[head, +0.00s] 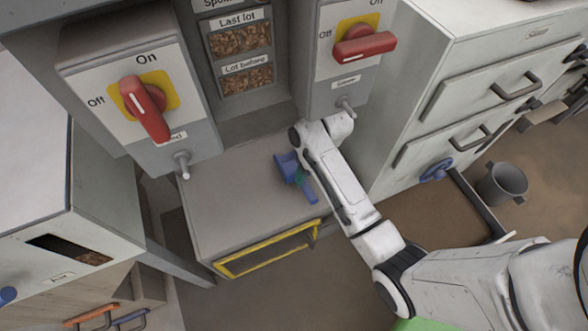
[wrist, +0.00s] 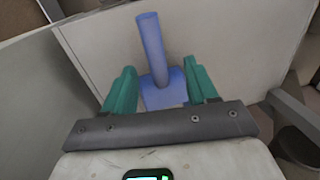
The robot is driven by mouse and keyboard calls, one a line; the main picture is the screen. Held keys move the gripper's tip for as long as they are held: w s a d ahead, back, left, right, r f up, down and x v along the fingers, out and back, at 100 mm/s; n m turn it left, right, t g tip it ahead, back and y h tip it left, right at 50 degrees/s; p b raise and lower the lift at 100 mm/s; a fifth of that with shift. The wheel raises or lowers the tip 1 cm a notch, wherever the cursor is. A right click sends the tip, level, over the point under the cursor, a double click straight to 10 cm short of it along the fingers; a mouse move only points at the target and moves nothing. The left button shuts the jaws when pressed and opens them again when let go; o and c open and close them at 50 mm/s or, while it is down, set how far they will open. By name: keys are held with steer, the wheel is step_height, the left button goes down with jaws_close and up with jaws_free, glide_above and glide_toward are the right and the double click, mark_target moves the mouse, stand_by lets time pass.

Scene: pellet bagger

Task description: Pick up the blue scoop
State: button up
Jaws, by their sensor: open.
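The blue scoop (head: 287,167) lies on the grey top of a low cabinet in the head view, partly hidden by my arm. In the wrist view the blue scoop (wrist: 152,50) shows its handle pointing away and its wider part between my fingers. My gripper (wrist: 163,84) is open, with one green finger on each side of the scoop. I cannot tell whether a finger touches it. In the head view my gripper (head: 300,178) is mostly hidden behind my arm, with a bit of green showing at the scoop.
The grey cabinet top (head: 225,205) has free room left of the scoop. Two switch boxes with red knobs (head: 145,106) (head: 364,45) hang above it. A yellow-framed opening (head: 267,250) is at its front. Drawers (head: 480,100) and a grey bucket (head: 502,183) stand at the right.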

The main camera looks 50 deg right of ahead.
mark_target(307, 185)
steer(key=f, duration=0.3)
steer(key=shift+w+a+b, duration=0.1)
steer(key=shift+a+b, duration=0.1)
steer(key=shift+b, duration=0.1)
steer(key=f, duration=0.1)
steer(key=f+b, duration=0.2)
steer(key=f, duration=0.1)
steer(key=shift+w, duration=0.25)
steer(key=shift+a+f, duration=0.1)
steer(key=shift+f, duration=0.45)
steer(key=shift+c, duration=0.2)
jaws_close()
